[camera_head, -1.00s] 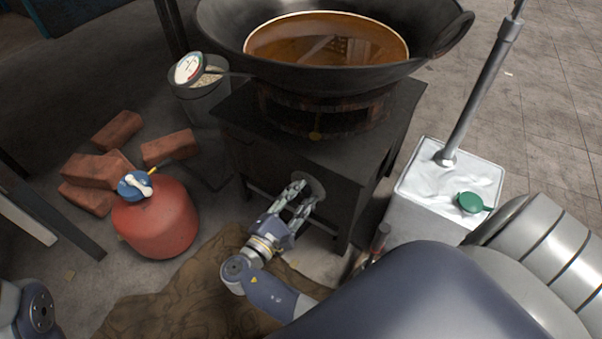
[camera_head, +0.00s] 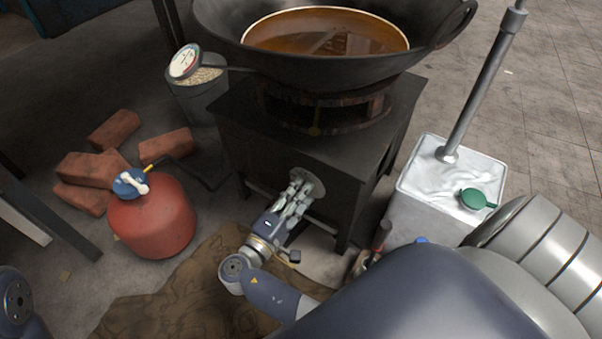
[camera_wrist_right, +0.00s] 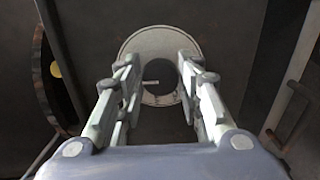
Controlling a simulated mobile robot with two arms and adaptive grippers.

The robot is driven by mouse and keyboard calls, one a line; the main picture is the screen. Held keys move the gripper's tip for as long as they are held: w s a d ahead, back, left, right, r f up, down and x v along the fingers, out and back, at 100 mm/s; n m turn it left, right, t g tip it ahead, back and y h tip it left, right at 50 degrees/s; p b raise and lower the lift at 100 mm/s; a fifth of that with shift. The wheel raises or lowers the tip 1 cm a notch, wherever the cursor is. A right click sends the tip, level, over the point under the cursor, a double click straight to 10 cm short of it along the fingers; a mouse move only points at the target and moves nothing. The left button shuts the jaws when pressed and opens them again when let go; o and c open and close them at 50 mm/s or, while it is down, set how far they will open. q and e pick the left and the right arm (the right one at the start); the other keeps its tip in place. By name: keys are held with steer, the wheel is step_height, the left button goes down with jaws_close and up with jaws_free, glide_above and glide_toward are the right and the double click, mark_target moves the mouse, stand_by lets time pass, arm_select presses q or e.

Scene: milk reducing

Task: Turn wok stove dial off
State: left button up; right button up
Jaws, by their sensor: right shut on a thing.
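The wok stove (camera_head: 290,158) is a dark metal box with a burner on top, seen in the head view. Its dial sits on the front face, with a pale round plate (camera_head: 317,190) behind it. My right gripper (camera_head: 302,184) reaches it from the front and is shut on the dial. In the right wrist view, the dark dial (camera_wrist_right: 160,76) shows between the fingers (camera_wrist_right: 158,66), with the pale ring plate (camera_wrist_right: 150,40) around it. The fingers partly hide the dial, and its exact setting cannot be told. My left gripper is not in view.
A large wok (camera_head: 350,70) with brown liquid stands on the stove. A red gas bottle (camera_head: 152,223) with a blue-topped valve and several bricks (camera_head: 166,143) are at left. A pale square container (camera_head: 425,205) stands at right. A brown cloth (camera_head: 170,300) lies below my arm.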

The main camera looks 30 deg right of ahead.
steer(key=shift+w+d+r+m, duration=0.15)
steer(key=shift+w+r+m, duration=0.05)
steer(key=shift+r+m, duration=0.1)
steer(key=o, duration=1.1)
steer(key=shift+c, duration=0.2)
steer(key=shift+f, duration=0.15)
steer(key=shift+s, duration=0.1)
